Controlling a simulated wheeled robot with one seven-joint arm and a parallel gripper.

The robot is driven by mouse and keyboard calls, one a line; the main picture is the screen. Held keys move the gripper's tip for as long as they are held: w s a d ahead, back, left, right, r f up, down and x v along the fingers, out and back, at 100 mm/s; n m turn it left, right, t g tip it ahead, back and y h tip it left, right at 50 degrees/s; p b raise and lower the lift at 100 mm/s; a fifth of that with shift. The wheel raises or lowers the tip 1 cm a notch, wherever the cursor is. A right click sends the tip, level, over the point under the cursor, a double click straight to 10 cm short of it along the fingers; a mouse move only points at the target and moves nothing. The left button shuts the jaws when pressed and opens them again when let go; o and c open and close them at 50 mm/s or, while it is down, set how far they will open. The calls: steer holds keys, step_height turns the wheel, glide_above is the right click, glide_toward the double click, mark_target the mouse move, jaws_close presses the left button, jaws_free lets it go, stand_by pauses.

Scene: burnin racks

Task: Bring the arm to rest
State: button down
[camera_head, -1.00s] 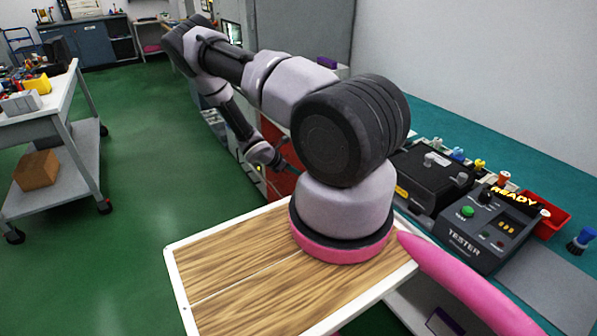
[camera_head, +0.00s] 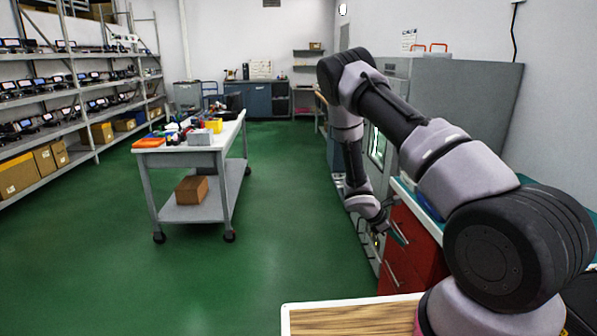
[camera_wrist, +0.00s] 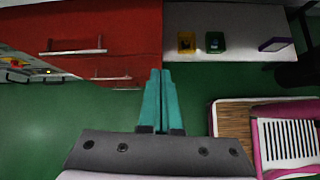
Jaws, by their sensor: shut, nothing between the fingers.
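My arm reaches up from my wood-topped base at the lower right of the head view, bends at the elbow and hangs down on its far side. My gripper (camera_head: 399,235) is at its lower end, beside the red drawer cabinet (camera_head: 409,262). In the wrist view the two teal fingers of my gripper (camera_wrist: 160,75) lie side by side, shut and empty. Past the fingertips is the red drawer front (camera_wrist: 110,35) with its metal handles. I cannot tell the exact gap between gripper and cabinet.
A grey cart (camera_head: 200,156) with tools and a cardboard box (camera_head: 192,190) stands left of centre. Shelving with several devices (camera_head: 75,90) lines the left wall. Green floor is open between cart and arm. A pale shelf (camera_wrist: 232,45) holds small items.

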steer(key=s+a+r+m+y, duration=0.15)
steer(key=r+m, duration=0.25)
steer(key=r, duration=0.6)
steer(key=s+a+r+m+t+y, duration=0.15)
steer(key=r+m, duration=0.25)
steer(key=r, duration=0.6)
steer(key=s+a+r+m+y, duration=0.1)
steer(key=a+r+m+y, duration=0.2)
steer(key=r, duration=0.7)
steer(key=s+a+r+m+t+y, duration=0.2)
steer(key=s+a+r+m+t, duration=0.1)
steer(key=s+r, duration=0.7)
steer(key=s+a+r+m+t+y, duration=0.2)
steer(key=s+a+r+m, duration=0.4)
steer(key=s+r, duration=0.4)
steer(key=shift+s+r+m+t+y, duration=0.2)
steer(key=shift+r+m+t+y, duration=0.1)
steer(key=shift+m+t, duration=0.15)
